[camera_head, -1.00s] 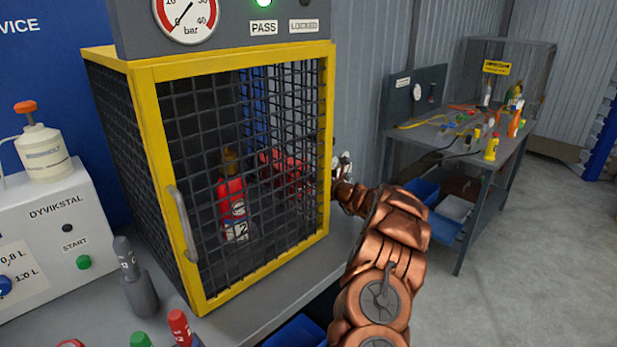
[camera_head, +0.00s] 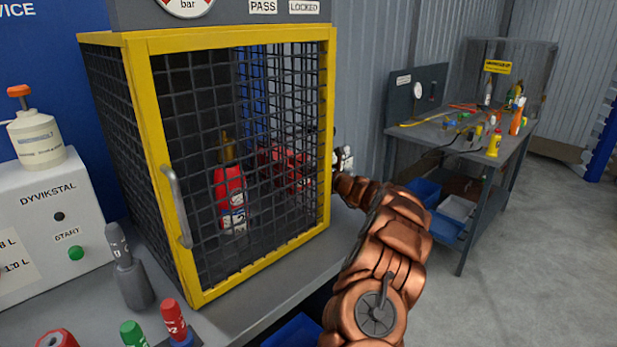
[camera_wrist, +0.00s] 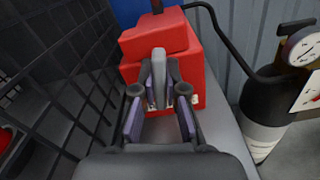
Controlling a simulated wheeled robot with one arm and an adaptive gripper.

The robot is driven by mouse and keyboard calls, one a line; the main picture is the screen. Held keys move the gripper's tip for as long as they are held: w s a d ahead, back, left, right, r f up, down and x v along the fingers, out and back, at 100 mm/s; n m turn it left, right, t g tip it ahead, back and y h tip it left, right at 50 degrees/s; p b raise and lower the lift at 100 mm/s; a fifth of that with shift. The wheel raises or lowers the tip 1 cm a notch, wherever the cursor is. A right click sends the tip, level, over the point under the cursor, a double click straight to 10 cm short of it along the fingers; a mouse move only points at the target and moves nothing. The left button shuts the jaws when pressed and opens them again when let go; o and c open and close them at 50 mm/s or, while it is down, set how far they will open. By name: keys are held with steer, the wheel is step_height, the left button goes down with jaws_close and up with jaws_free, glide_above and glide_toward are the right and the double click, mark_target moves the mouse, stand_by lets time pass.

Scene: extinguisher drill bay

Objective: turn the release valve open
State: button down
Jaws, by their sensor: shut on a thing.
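The release valve appears to be the red block (camera_wrist: 160,45) with an upright grey lever (camera_wrist: 158,66) on its front, in the wrist view. My gripper (camera_wrist: 159,98) is shut on the grey lever, with one finger pad on each side of it. In the head view the red block (camera_head: 287,168) shows only through the mesh of the yellow-framed cage. My arm reaches around the cage's right side, and the fingertips and lever are hidden there by the cage post.
The cage (camera_head: 322,130) holds a red bottle (camera_head: 230,190) and has a shut front. In the wrist view a dark cylinder with a gauge (camera_wrist: 303,45) stands close on the right, with a black hose above. A side bench (camera_head: 440,130) stands at the back right; floor there is clear.

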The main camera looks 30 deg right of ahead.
steer(key=shift+f+n+b, duration=0.1)
steer(key=shift+n+b, duration=1)
steer(key=c, duration=1.2)
jaws_free()
steer(key=shift+s, duration=0.15)
steer(key=v, duration=1.1)
steer(key=shift+s+d, duration=0.2)
steer(key=shift+s, duration=0.2)
